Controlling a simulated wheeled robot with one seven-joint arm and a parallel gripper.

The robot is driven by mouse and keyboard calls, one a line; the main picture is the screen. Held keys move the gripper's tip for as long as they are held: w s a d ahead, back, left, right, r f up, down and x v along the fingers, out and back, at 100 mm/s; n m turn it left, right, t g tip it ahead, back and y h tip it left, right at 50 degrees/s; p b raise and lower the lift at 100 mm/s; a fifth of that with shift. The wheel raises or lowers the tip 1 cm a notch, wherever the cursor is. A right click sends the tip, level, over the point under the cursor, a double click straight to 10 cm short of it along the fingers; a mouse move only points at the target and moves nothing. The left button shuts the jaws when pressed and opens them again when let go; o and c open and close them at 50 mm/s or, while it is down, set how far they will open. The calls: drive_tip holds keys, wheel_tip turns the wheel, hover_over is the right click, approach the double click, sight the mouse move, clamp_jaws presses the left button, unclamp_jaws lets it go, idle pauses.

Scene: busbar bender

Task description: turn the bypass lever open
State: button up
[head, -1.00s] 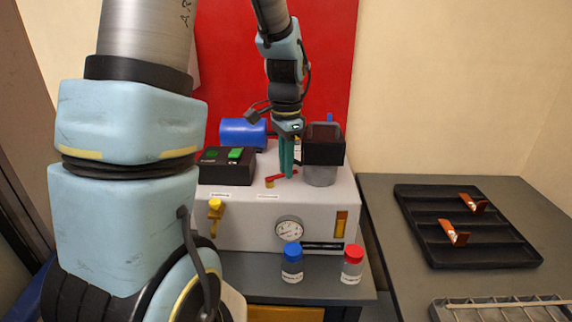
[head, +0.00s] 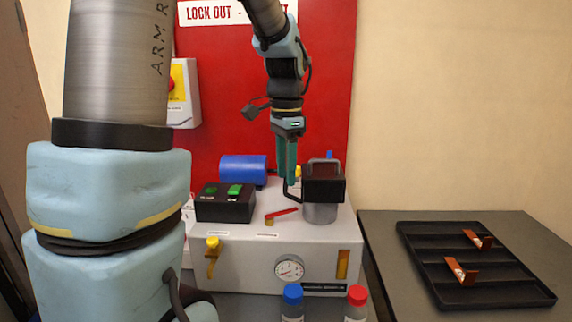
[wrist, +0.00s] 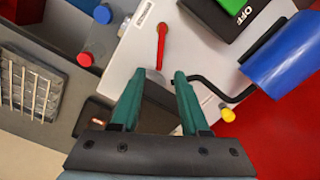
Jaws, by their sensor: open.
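A red lever (head: 283,213) with a brass-coloured pivot lies on top of the grey machine (head: 270,250). A second lever (head: 212,262), yellow, hangs down on the machine's left front. Labels sit near both, too small to read, so I cannot tell which is the bypass lever. My gripper (head: 288,183) points down above the machine top, over and just behind the red lever, not touching it. In the wrist view the open, empty green fingers (wrist: 158,78) have the red lever (wrist: 161,45) ahead of the gap between their tips.
A dark pot-like unit (head: 323,185) stands close right of my gripper; a switch box (head: 225,203) and blue cylinder (head: 243,169) stand left. Blue-capped (head: 292,296) and red-capped (head: 357,298) bottles are in front. A black tray (head: 475,265) lies on the right table.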

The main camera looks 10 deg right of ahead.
drive_tip(key=shift+r, duration=1.3)
